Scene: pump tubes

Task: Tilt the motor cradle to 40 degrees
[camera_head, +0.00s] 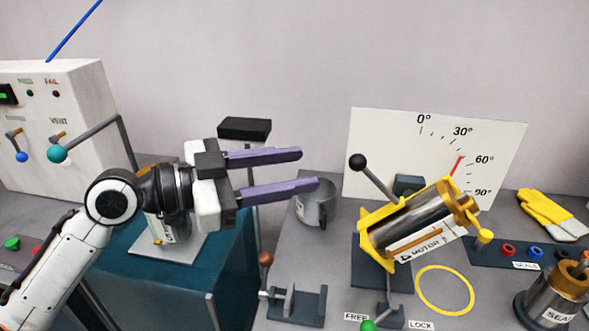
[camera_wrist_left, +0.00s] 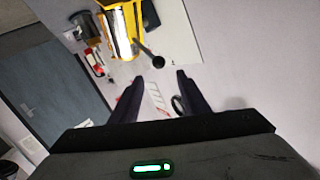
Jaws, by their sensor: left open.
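The yellow motor cradle (camera_head: 377,219) holds a silver motor (camera_head: 412,224) that leans over to the right. It also shows at the top of the left wrist view (camera_wrist_left: 139,16). A lever with a black ball knob (camera_head: 357,162) rises up and left from it. Behind stands a white angle board (camera_head: 382,130) marked from 0° to 90°, with a red line (camera_head: 457,165) between 30° and 60°. A green-knobbed lever (camera_head: 369,325) sits between the FREE and LOCK labels. My left gripper (camera_head: 310,169) is open and empty, left of the black knob and apart from it. My right gripper is out of view.
A grey mug (camera_head: 316,204) stands below my left fingertips. A clamp with a brown knob (camera_head: 297,304) is at the front. A yellow ring (camera_head: 445,268) lies right of the cradle base. Yellow gloves (camera_head: 552,214) and a seal canister (camera_head: 550,300) are at the right.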

